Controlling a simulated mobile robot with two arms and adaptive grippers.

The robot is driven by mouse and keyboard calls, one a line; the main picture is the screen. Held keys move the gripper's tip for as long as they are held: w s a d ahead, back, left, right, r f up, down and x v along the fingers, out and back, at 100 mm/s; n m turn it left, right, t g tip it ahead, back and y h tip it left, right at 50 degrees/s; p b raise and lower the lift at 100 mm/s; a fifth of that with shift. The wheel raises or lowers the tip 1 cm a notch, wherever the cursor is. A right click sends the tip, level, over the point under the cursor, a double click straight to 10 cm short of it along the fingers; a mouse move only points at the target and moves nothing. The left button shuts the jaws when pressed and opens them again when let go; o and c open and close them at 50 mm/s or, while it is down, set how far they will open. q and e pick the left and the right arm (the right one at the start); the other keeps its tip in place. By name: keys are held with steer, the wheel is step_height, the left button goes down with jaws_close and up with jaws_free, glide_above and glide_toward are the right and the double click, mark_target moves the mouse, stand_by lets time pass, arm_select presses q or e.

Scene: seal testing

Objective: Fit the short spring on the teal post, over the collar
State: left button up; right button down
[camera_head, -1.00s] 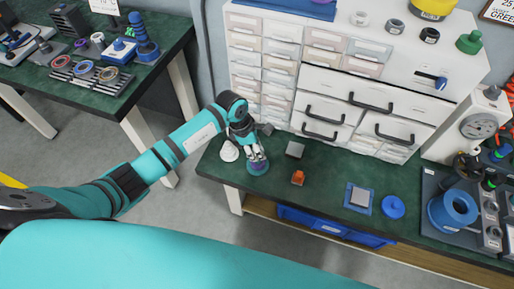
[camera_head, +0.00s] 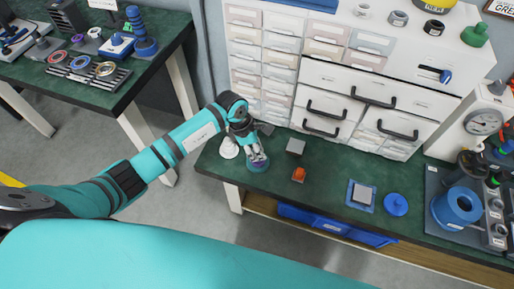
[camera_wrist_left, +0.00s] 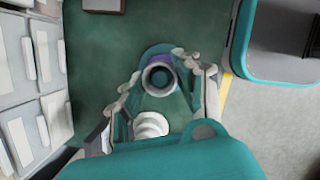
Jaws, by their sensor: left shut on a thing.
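The teal post (camera_wrist_left: 158,78) shows end-on in the left wrist view as a round teal and dark ring between the fingers. Its teal base (camera_head: 258,166) stands near the left edge of the green bench. My left gripper (camera_head: 256,157) points down over it, and its fingertips (camera_wrist_left: 157,64) sit on either side of the post. A small purple piece (camera_wrist_left: 158,60), seemingly the short spring, is between the fingertips at the post. Its coils are too small to make out. The collar cannot be told apart, and whether the spring surrounds it is hidden. My right gripper is out of view.
A white round thing (camera_head: 229,149) stands left of the gripper. A grey block (camera_head: 295,147), an orange part (camera_head: 298,174), a blue-edged pad (camera_head: 361,196) and a blue disc (camera_head: 396,204) lie to the right. White drawers (camera_head: 345,105) stand behind.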

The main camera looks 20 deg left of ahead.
arm_select(q)
steer(key=shift+f, duration=0.2)
steer(key=o, duration=1.2)
step_height(320, 180, up, 7)
steer(key=p, duration=0.5)
